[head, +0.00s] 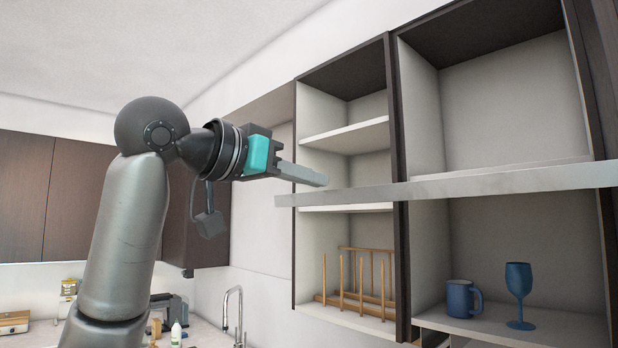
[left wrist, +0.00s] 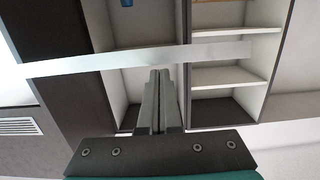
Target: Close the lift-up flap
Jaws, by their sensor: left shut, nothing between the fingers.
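A long pale grey strip (head: 450,187) crosses in front of the open right wall cabinet, nearly level. It looks like the lift-up flap seen almost edge-on; its broad face is not clear. The strip also crosses the left wrist view (left wrist: 140,59). My left gripper (head: 325,183) comes in from the left, its fingers pressed together and empty. Its tips are at the strip's left part, just above its top edge in the head view. In the left wrist view the fingertips (left wrist: 159,72) end just short of the strip. I cannot tell whether they touch. My right gripper is not in view.
The open cabinet (head: 400,120) holds a blue mug (head: 463,298) and a blue goblet (head: 519,295). Left of it, an open shelf unit (head: 345,138) holds a wooden rack (head: 360,280). A faucet (head: 233,315) stands below. Dark cabinets (head: 75,195) line the left wall.

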